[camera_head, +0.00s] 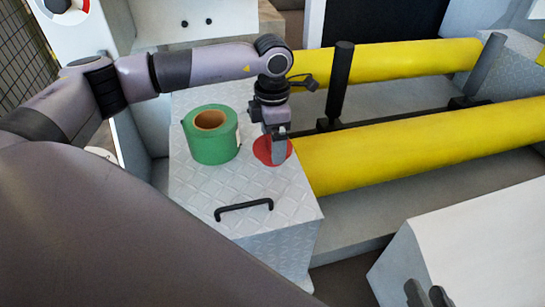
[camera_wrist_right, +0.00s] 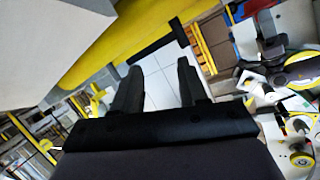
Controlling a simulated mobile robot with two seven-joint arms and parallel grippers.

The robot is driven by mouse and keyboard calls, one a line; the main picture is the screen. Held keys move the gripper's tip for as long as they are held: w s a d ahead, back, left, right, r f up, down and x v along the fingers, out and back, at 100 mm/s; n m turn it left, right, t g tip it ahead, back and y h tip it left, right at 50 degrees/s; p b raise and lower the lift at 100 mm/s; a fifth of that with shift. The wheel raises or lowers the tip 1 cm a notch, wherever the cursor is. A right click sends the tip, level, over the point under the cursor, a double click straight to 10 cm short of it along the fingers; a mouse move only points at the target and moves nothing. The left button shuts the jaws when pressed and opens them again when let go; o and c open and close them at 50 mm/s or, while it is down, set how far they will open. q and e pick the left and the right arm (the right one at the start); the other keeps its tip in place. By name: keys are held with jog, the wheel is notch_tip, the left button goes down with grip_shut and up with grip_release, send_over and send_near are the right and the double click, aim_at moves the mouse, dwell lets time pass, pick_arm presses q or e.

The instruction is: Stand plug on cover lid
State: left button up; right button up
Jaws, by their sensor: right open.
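The red plug (camera_head: 262,151) is a round disc at the right edge of the grey checkered cover lid (camera_head: 215,190). My left gripper (camera_head: 279,155) points down at the plug, and its grey finger covers the plug's middle. Whether the fingers grip the plug, or the plug touches the lid, I cannot tell. My right gripper (camera_head: 428,296) shows at the bottom right, its two dark fingers apart. In the right wrist view it (camera_wrist_right: 158,88) is open and empty, with pale floor tiles behind the fingers.
A green roll (camera_head: 211,143) with a brown core stands on the lid, left of the plug. A black handle (camera_head: 244,207) is near the lid's front. Yellow cylinders (camera_head: 430,140) lie to the right. A white block (camera_head: 480,255) is at the lower right.

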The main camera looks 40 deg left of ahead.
pick_arm(q)
notch_tip(320, 180, down, 5)
jog(key=shift+f+b, duration=0.2)
jog(key=shift+b, duration=0.7)
pick_arm(e)
jog(key=shift+s+d+n+t+h, duration=0.1)
jog(key=shift+d+n+t+h, duration=0.25)
jog(key=shift+d, duration=0.3)
pick_arm(q)
jog(key=shift+f, duration=0.1)
pick_arm(e)
jog(key=shift+f, duration=0.1)
